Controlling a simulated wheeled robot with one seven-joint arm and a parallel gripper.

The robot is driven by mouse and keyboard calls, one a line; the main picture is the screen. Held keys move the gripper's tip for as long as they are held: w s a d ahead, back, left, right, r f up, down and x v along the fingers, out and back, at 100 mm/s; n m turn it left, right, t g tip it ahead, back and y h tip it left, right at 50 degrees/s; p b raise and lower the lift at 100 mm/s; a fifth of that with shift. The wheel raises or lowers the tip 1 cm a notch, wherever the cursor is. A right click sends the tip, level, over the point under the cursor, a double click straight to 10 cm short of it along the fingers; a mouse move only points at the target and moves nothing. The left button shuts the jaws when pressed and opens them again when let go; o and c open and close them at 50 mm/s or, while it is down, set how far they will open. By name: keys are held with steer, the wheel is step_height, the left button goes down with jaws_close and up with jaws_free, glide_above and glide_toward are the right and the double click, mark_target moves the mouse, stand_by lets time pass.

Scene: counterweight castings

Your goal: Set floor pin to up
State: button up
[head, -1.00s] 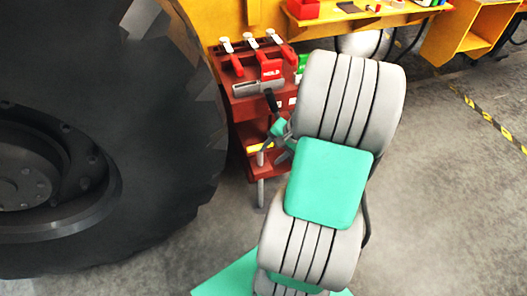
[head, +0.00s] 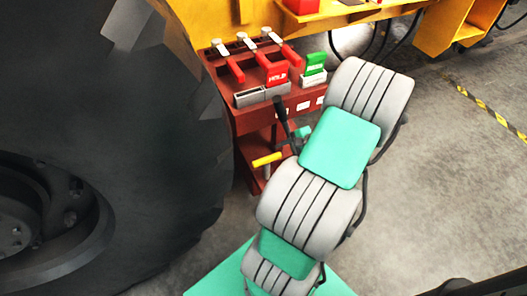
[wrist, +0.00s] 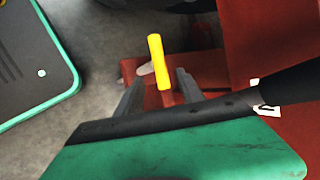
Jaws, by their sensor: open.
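The yellow handle (head: 266,159), which I take to be the floor pin, sticks out low on the side of the red stand (head: 290,103). In the wrist view the yellow handle (wrist: 158,62) lies ahead of my gripper (wrist: 157,88), its near end in the gap between the fingers. A pale metal piece sits beside its middle. My gripper is open, one finger on each side, with no clear contact on the handle. In the head view my gripper (head: 296,140) is mostly hidden behind my arm.
The stand's top carries red levers (head: 235,70), a red HOLD block (head: 277,74) and a green block (head: 314,64). A black lever (head: 281,112) rises at its front. A large black tyre (head: 120,130) stands close at left. Bare floor (head: 440,180) lies at right.

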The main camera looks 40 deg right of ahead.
mark_target(270, 159)
steer(key=b+x, duration=0.1)
steer(key=x, duration=0.6)
steer(key=shift+w+a+f, duration=0.15)
steer(key=shift+f, duration=0.1)
steer(key=shift+c, duration=0.3)
steer(key=shift+r, duration=0.1)
steer(key=c, duration=0.9)
jaws_close()
